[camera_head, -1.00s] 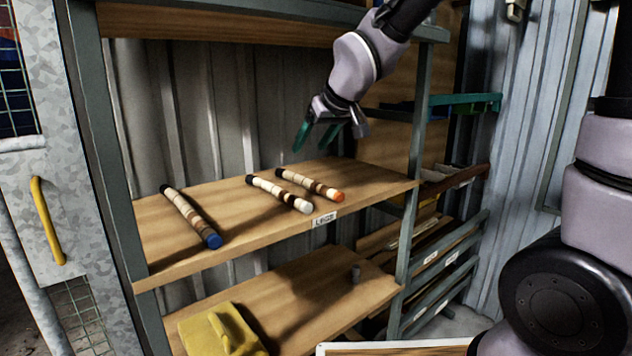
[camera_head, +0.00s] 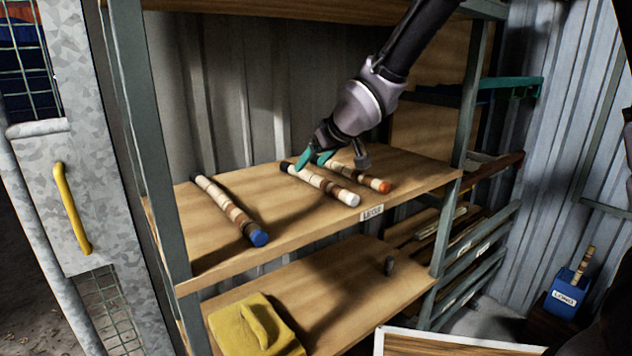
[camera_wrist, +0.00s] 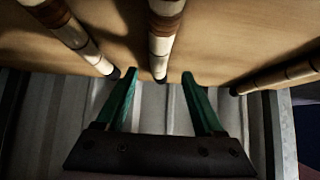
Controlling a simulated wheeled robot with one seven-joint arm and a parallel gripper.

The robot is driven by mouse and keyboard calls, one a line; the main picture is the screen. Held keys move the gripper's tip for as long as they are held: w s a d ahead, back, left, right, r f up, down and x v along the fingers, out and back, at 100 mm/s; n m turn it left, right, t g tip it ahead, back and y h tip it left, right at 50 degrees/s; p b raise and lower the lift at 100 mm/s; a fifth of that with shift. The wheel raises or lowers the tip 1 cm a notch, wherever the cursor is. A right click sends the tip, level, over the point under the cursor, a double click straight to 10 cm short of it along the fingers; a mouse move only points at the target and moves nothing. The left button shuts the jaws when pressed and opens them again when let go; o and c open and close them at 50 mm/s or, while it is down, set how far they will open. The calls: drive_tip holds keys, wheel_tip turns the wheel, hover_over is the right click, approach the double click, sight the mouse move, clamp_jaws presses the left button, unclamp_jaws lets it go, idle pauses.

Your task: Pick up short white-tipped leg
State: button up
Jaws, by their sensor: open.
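The short white-tipped leg (camera_head: 325,184) lies on the upper shelf board between the blue-tipped leg (camera_head: 228,208) and the orange-tipped leg (camera_head: 372,180). It has cream and brown bands, a white near end and a dark far end. My gripper (camera_head: 311,162) is open, with green fingers low over its far part.
The orange-tipped leg lies close on the right; the blue-tipped leg is farther left. A shelf post (camera_head: 464,120) stands to the right and a corrugated wall (camera_head: 240,100) behind. A lower board (camera_head: 340,285) holds a yellow object (camera_head: 250,330). A blue box (camera_head: 563,305) stands at right.

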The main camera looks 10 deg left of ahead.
sight(307, 171)
drive_tip(key=x, duration=0.4)
drive_tip(key=shift+w+a+f, duration=0.1)
drive_tip(key=shift+f, duration=0.15)
clamp_jaws()
drive_tip(key=shift+r, duration=0.2)
